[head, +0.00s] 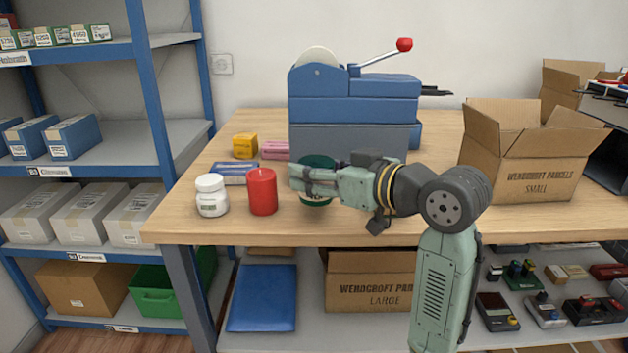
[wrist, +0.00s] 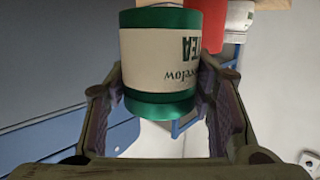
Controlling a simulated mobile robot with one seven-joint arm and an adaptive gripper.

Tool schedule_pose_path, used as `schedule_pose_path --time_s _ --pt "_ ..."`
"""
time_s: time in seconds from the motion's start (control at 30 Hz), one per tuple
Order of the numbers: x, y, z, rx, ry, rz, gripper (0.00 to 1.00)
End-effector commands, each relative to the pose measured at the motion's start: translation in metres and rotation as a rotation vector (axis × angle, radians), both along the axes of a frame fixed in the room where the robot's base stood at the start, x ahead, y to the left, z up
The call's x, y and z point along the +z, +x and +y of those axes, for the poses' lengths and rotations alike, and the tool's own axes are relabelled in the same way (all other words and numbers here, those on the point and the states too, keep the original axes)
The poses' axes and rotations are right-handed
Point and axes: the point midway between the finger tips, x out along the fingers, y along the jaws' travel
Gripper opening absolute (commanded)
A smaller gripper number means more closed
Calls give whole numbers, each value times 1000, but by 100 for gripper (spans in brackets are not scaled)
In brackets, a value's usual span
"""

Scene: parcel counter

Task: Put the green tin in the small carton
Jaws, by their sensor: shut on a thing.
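The green tin (head: 317,199), with a cream label reading TEA, is upright on the counter's left half or just above it; I cannot tell which. My gripper (head: 303,181) is shut around its sides and hides much of it in the head view. In the wrist view the tin (wrist: 160,103) shows upside down between the two fingers (wrist: 160,95). The small carton (head: 528,182), brown and marked WENDCROFT PARCELS SMALL, stands on the right of the counter with its flaps open. Its inside floor is hidden.
A red candle (head: 262,192) and a white jar (head: 211,196) stand left of the tin. A large blue machine (head: 352,115) stands behind my gripper. Bare counter (head: 440,165) lies before the carton.

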Motion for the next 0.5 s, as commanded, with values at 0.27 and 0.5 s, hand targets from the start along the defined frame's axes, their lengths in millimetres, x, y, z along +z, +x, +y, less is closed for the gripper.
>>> schedule_pose_path --time_s 0.27,0.5 --pt "-16 18 5 -1 2 3 18" --pt "-33 18 5 -1 1 0 18"
